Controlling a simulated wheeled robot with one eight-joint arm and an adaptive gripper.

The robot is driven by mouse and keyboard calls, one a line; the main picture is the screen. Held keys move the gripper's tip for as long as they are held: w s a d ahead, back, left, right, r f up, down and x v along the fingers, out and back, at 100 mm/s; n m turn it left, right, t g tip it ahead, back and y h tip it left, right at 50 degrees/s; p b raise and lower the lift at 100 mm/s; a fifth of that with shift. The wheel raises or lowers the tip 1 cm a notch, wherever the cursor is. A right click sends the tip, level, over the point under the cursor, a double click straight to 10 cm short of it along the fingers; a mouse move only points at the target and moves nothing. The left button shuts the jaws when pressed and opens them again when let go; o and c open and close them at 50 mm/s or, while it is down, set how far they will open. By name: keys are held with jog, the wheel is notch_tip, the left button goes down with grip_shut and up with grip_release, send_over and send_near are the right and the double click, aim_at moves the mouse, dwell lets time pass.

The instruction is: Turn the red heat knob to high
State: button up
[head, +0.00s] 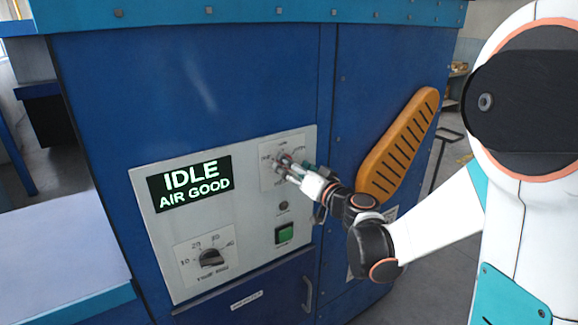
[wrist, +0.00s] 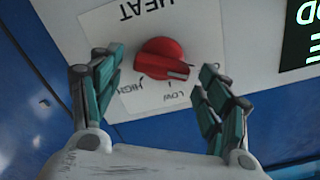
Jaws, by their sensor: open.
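The red heat knob (wrist: 160,58) sits on a white plate lettered HEAT (wrist: 155,12), which appears upside down in the wrist view. Its ridge points to the lower right, toward the side with LOW and a partly hidden label starting with O. HIGH is at the lower left. My gripper (wrist: 158,82) is open, with one teal-padded finger on each side of the knob. Gaps show between the fingers and the knob. In the head view my gripper (head: 293,168) is at the heat plate (head: 289,146) and largely hides the knob.
The grey control panel (head: 250,200) also has a display (head: 190,184) reading IDLE AIR GOOD, a black timer knob (head: 209,258) and a green button (head: 285,234). An orange slotted guard (head: 400,145) sticks out right of the panel, close to my arm. A pale table (head: 55,255) stands left.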

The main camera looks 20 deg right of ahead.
jog(key=shift+x, duration=1.15)
jog(key=c, duration=1.1)
